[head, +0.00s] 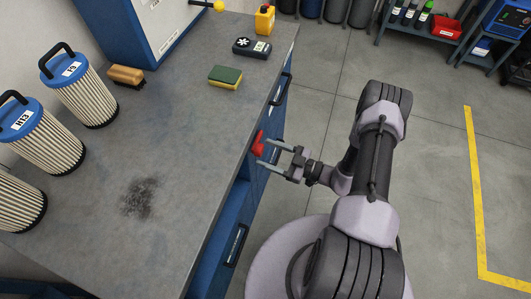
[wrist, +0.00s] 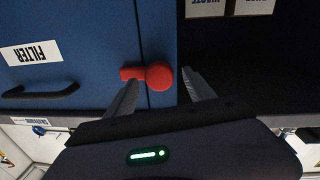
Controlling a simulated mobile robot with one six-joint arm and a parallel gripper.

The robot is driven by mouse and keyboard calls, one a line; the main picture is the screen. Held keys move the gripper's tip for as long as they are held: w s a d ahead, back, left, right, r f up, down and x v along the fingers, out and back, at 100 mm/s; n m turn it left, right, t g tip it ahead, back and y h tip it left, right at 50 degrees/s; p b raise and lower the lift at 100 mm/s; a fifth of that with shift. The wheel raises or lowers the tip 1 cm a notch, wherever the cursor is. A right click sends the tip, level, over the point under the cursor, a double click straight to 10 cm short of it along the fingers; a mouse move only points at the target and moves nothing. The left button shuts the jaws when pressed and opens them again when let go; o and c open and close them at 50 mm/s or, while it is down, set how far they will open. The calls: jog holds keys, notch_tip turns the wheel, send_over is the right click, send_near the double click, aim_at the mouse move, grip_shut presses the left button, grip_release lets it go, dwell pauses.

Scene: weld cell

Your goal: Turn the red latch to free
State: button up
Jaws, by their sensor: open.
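The red latch (head: 258,144) is on the front of the blue bench, just below the worktop edge. In the wrist view the latch (wrist: 160,77) shows a round knob with a short bar pointing left, across the edge of a blue front panel (wrist: 75,45) labelled FILTER. My gripper (head: 265,150) is open in front of the latch. In the wrist view its fingertips (wrist: 160,82) are on either side of the round knob, the left one near the bar. I cannot tell whether they touch it.
The FILTER panel has a black handle (wrist: 40,92). An open dark compartment (wrist: 250,60) lies to its right in the wrist view. The worktop (head: 190,135) holds filter cartridges (head: 80,88), a brush (head: 126,75) and a sponge (head: 225,76). Floor (head: 440,190) to the right is clear.

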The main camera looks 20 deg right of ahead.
jog(key=shift+w+a, duration=0.45)
jog(key=shift+a, duration=0.1)
grip_shut()
